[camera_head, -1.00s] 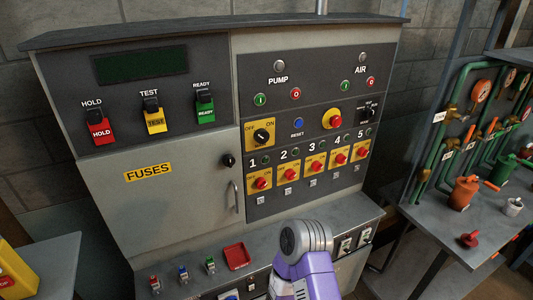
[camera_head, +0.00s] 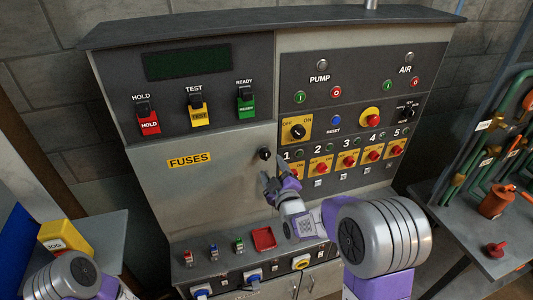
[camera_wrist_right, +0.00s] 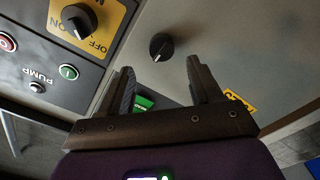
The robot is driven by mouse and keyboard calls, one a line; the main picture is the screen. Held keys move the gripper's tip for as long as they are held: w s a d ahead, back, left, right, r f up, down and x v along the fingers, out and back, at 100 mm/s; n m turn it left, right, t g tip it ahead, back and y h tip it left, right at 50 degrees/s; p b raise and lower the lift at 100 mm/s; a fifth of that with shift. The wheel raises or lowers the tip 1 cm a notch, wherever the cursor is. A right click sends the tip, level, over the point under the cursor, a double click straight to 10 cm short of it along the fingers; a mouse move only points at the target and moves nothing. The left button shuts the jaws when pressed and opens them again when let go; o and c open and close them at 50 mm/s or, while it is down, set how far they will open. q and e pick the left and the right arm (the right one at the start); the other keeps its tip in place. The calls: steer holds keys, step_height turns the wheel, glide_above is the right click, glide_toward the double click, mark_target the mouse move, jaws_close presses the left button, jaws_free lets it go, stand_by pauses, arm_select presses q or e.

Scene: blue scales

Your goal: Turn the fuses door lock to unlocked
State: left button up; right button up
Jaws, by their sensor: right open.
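The grey fuses door (camera_head: 200,205) is shut, with a yellow FUSES label (camera_head: 189,160). Its black lock knob (camera_head: 264,153) is at the door's upper right. My right gripper (camera_head: 273,169) is in front of the door, just below the knob in the head view, and open. In the right wrist view the knob (camera_wrist_right: 161,46) lies beyond the open fingertips (camera_wrist_right: 160,68), roughly centred between them and untouched. A pale mark shows on the knob's lower side there. The door handle is hidden behind my right gripper. My left gripper is out of view; only part of that arm shows.
An OFF/ON dial (camera_head: 297,131) sits just right of the knob. Red numbered switches (camera_head: 348,160) stand close to my right gripper. A pipe bench (camera_head: 480,232) is at right.

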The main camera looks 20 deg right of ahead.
mark_target(266, 157)
steer(key=shift+w+a+f+p, duration=0.1)
steer(key=shift+w+p, duration=0.2)
steer(key=shift+w, duration=1.45)
steer(key=shift+w+f+p, duration=0.1)
steer(key=shift+w+p, duration=0.15)
steer(key=shift+w, duration=1.5)
steer(key=c, duration=1)
steer(key=shift+f+m+b, duration=0.1)
steer(key=shift+m+b, duration=0.2)
steer(key=shift+b, duration=0.35)
steer(key=shift+c, duration=0.2)
steer(key=m+b, duration=1.2)
steer(key=b, duration=0.3)
steer(key=shift+f, duration=0.1)
steer(key=m+b, duration=0.2)
steer(key=m, duration=0.1)
steer(key=shift+b, duration=0.4)
steer(key=shift+r+m+b, duration=0.2)
steer(key=shift+m+b, duration=0.45)
steer(key=shift+m, duration=0.45)
